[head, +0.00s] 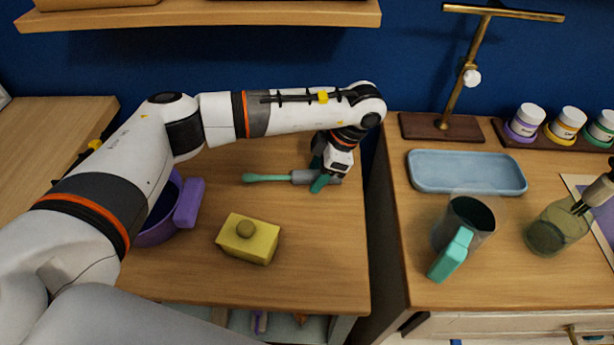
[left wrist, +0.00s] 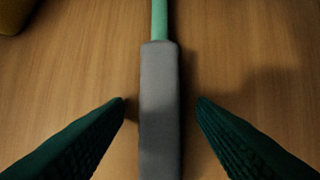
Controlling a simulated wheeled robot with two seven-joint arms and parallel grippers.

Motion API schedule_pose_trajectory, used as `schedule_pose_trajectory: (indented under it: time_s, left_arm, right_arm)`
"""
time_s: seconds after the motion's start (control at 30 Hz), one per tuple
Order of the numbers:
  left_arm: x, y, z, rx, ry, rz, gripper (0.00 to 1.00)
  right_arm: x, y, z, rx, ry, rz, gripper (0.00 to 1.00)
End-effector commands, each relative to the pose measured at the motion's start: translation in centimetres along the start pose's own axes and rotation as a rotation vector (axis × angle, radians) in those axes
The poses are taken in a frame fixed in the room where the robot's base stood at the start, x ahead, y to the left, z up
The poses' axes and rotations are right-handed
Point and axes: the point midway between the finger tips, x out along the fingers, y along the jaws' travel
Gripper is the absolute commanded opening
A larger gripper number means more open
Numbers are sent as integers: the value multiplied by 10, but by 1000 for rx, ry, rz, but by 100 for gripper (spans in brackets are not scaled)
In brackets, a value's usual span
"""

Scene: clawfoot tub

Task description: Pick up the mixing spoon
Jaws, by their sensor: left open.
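The mixing spoon lies flat on the wooden counter at the left, with a teal end (head: 265,178) and a grey handle (head: 303,177). My left gripper (head: 318,175) is above the handle, pointing down. In the left wrist view, the grey handle (left wrist: 160,80) runs up the middle between the two dark green fingers of the gripper (left wrist: 161,104). The fingers are open, one on each side of the handle, with a gap on both sides. The gripper covers part of the handle in the head view. My right gripper does not show clearly.
A yellow block (head: 249,240) and a purple pot (head: 155,222) stand near the spoon. A gap splits this counter from the right one, which holds a blue tray (head: 467,171), a teal-handled pitcher (head: 452,255) and a glass jar (head: 550,232). A shelf (head: 200,14) hangs above.

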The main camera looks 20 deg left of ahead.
Motion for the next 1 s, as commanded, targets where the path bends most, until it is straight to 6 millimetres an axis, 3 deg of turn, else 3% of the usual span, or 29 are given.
schedule_pose_trajectory:
  time_s: [0.03,0.3,0.77,1.0]
  left_arm:
    - [0,0,0,0,0,0,46]
    - [0,0,0,0,0,0,2]
    - [-9,-1,3,-1,1,-1,2]
    - [-44,-1,18,-2,2,-3,2]
  right_arm:
    - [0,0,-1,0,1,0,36]
    - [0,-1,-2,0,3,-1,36]
    - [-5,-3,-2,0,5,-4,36]
    - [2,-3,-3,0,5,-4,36]
